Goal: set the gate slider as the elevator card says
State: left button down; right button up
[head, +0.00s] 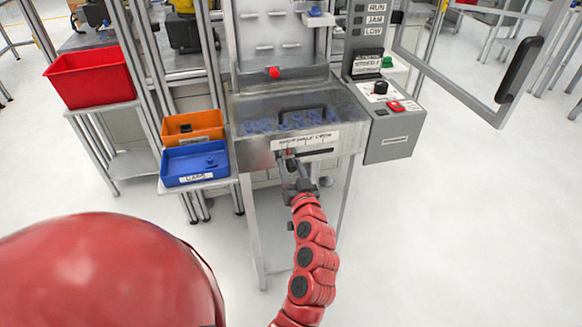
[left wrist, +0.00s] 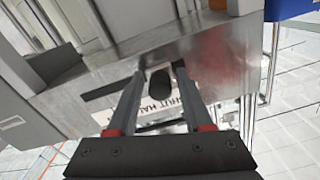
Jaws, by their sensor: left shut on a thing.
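The gate slider's dark knob (left wrist: 158,83) sits at the left part of a black slot (head: 316,152) on the metal hopper's front. A white label (head: 308,140) above the slot shows the words SHUT and HALF; the rest is too small or hidden. My left gripper (head: 290,160) reaches up to the slider from below, and in the left wrist view its two fingers (left wrist: 158,92) are shut on the knob from both sides. A white card (head: 367,62) on the grey control panel may be the elevator card; its text is too small to read. My right gripper is not in view.
The control box (head: 395,130) with a black dial and red switch stands right of the hopper (head: 290,105). An orange bin (head: 192,122) and a blue bin (head: 195,163) are at its left. An open framed door (head: 470,75) stands at the right. Floor at lower right is clear.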

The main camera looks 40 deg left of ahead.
aim_at(305, 155)
pick_arm(q)
jog(key=w+d+b, duration=0.1)
jog(key=b, duration=0.1)
jog(key=w+d+b, duration=0.1)
jog(key=w, duration=0.1)
jog(key=shift+d+f+b, duration=0.2)
jog(key=shift+d+b, duration=0.15)
jog(key=shift+w+d+r, duration=0.1)
jog(key=shift+w+d, duration=0.25)
jog(key=shift+w, duration=0.1)
jog(key=shift+r, duration=0.1)
jog(key=c, duration=0.6)
grip_release()
jog(key=b+v, duration=0.1)
jog(key=v, duration=1.6)
jog(key=shift+s+d, duration=0.1)
jog(key=shift+s, duration=0.2)
